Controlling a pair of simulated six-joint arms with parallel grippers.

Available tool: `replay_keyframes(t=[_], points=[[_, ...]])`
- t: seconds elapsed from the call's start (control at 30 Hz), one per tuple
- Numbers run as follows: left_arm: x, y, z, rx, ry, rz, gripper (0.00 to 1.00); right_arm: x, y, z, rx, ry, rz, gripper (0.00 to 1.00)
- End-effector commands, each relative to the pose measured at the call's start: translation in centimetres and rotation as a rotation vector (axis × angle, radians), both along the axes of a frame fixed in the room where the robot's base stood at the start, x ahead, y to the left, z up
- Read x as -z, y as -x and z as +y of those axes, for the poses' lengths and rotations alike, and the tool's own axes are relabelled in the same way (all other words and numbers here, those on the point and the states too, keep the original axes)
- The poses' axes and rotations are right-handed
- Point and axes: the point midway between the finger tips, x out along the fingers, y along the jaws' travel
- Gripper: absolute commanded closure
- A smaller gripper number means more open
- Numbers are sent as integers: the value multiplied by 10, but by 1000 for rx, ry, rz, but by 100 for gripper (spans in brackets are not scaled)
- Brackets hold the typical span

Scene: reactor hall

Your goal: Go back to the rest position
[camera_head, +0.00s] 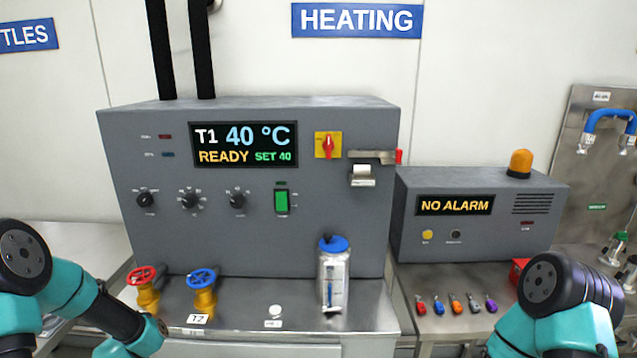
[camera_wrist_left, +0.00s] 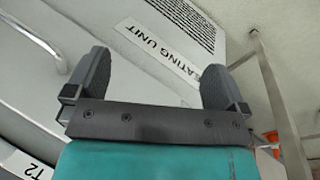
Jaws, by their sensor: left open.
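My left gripper (camera_wrist_left: 155,85) shows in the left wrist view, open, with nothing between its two dark fingers. Behind it are a grey surface and a white label ending in "ATING UNIT" (camera_wrist_left: 170,62). In the head view my left arm comes in at the lower left, in front of the heating unit (camera_head: 265,240); its gripper is not visible there. My right arm stands at the lower right, and its gripper is out of view.
A tap panel (camera_head: 590,180) is far right.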

Motion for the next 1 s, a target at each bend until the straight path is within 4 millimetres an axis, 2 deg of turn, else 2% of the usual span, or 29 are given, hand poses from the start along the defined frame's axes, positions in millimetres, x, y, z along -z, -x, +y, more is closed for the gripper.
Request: replay_keyframes(t=[0.03, 0.1, 0.3, 0.4, 0.5, 0.63, 1.0], points=[[17, 5, -22, 23, 0, 10, 0, 0, 0, 0, 0, 0, 0, 100], [37, 11, -51, 54, -10, 9, 0, 0, 0, 0, 0, 0, 0, 100], [86, 39, -139, 160, -30, -8, 0, 0, 0, 0, 0, 0, 0, 100], [100, 57, -173, 205, -31, -25, 0, 0, 0, 0, 0, 0, 0, 100], [107, 70, -194, 234, -30, -40, 0, 0, 0, 0, 0, 0, 0, 100], [110, 77, -206, 249, -29, -51, 0, 0, 0, 0, 0, 0, 0, 100], [110, 77, -205, 247, -29, -53, 0, 0, 0, 0, 0, 0, 0, 100]])
